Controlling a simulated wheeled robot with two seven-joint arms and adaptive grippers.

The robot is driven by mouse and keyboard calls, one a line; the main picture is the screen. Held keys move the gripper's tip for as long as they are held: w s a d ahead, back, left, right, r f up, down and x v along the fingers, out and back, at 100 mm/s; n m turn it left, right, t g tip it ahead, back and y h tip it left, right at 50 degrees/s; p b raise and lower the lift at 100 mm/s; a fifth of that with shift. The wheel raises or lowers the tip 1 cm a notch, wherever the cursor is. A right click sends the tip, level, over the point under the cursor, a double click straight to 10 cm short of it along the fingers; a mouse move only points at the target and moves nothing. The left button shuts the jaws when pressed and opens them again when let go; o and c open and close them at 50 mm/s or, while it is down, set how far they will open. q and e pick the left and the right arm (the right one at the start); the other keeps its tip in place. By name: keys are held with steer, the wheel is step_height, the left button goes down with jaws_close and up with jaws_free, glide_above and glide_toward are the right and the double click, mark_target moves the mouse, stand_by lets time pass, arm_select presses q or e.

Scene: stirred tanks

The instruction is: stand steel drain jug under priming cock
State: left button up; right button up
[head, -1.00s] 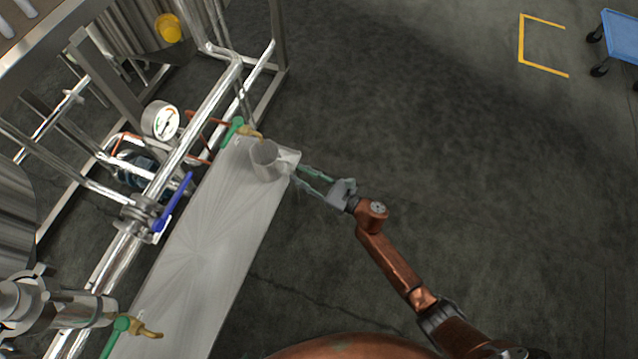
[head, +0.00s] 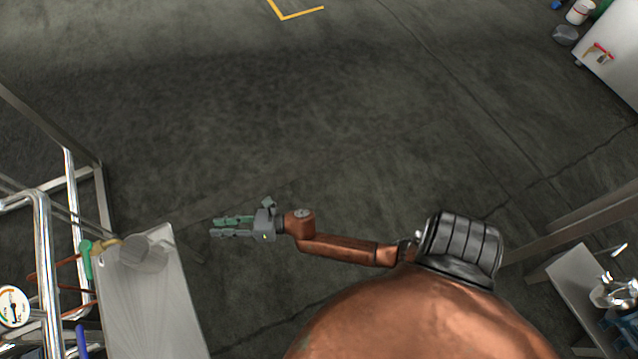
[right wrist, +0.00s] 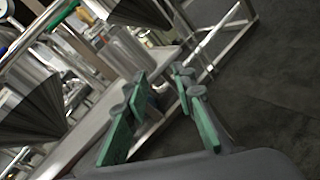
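The steel drain jug (head: 145,253) stands on the far end of the pale metal shelf (head: 155,310) in the head view. The priming cock (head: 104,246), brass with a green lever, is right beside it on the left, its outlet at or over the jug's rim; I cannot tell exactly. The jug also shows in the right wrist view (right wrist: 127,48), beyond my fingers. My right gripper (head: 214,228) is open and empty, to the right of the jug and clear of it. In the right wrist view its green-padded fingers (right wrist: 160,88) are spread with nothing between. My left gripper is out of view.
Steel pipes and a pressure gauge (head: 13,305) stand left of the shelf. A blue lever (head: 82,340) shows at the lower left. Open dark floor lies right of the shelf. A white cabinet (head: 612,60) is at the upper right.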

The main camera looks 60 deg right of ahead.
steer(key=s+d+f+m+g+h, duration=0.2)
steer(key=s+d+f+m+h, duration=0.25)
steer(key=s+m, duration=0.65)
steer(key=s+d+f+m+g+h, duration=0.35)
steer(key=s+d+f+m, duration=0.25)
steer(key=s+m, duration=0.45)
steer(key=s+a+m+g+y, duration=0.1)
steer(key=s+a+m+g, duration=0.1)
steer(key=s+m, duration=0.5)
steer(key=s+a+f+m+g, duration=0.1)
steer(key=s+m+g, duration=0.3)
steer(key=s+m, duration=0.4)
steer(key=s+a, duration=0.1)
steer(key=s, duration=0.6)
steer(key=shift+s+a+f+y, duration=0.2)
steer(key=shift+s+a+y, duration=0.1)
steer(key=shift+s+y, duration=0.1)
